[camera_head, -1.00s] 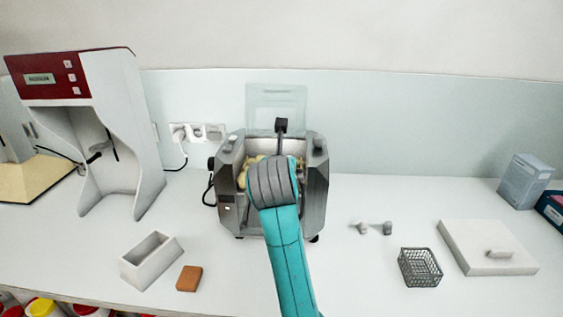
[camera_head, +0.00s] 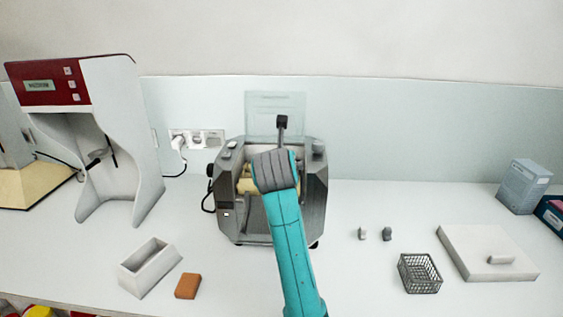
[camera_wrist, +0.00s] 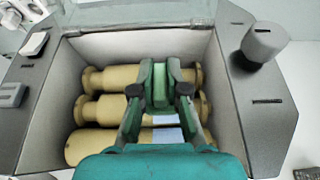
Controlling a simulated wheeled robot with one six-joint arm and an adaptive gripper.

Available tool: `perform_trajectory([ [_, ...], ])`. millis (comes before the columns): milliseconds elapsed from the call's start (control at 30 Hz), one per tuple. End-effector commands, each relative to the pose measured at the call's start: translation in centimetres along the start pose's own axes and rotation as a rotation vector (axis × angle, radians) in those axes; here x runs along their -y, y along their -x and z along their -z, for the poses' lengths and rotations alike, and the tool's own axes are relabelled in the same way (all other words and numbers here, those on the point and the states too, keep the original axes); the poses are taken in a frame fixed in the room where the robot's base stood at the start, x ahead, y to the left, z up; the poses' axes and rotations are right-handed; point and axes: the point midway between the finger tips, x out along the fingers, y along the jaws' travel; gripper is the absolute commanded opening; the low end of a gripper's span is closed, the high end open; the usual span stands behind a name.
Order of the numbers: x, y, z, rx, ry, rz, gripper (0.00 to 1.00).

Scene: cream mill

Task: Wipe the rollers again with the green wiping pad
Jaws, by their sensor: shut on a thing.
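The mill (camera_head: 317,190) stands at the middle of the bench with its clear cover raised. In the wrist view its three tan rollers (camera_wrist: 93,110) lie side by side inside the grey housing. My gripper (camera_wrist: 160,82) reaches down over the rollers and is shut on the green wiping pad (camera_wrist: 159,84), which shows as a narrow green strip between the fingertips. The pad is over the far and middle rollers; whether it touches them I cannot tell. In the head view my arm hides the gripper and pad.
A knob (camera_wrist: 263,42) stands on the mill's right side. On the bench are a white open box (camera_head: 148,268), an orange-brown block (camera_head: 188,286), a wire basket (camera_head: 420,273), two small grey pieces (camera_head: 387,234) and a white slab (camera_head: 487,253). A red-topped machine (camera_head: 70,85) stands left.

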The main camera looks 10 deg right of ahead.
Motion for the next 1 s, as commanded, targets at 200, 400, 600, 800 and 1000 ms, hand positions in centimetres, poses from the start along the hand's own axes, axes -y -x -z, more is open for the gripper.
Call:
perform_trajectory([
  [200,0.1,-0.8,0.1,-0.007,0.002,0.002,0.0],
  [400,0.1,-2.1,-0.5,-0.009,0.002,0.003,0.0],
  [600,0.0,-3.4,-1.0,-0.01,0.002,0.001,0.0],
  [800,0.0,-3.0,-0.9,-0.009,0.002,0.001,0.0],
  [1000,0.0,-1.5,-0.5,-0.007,0.002,0.001,0.0],
])
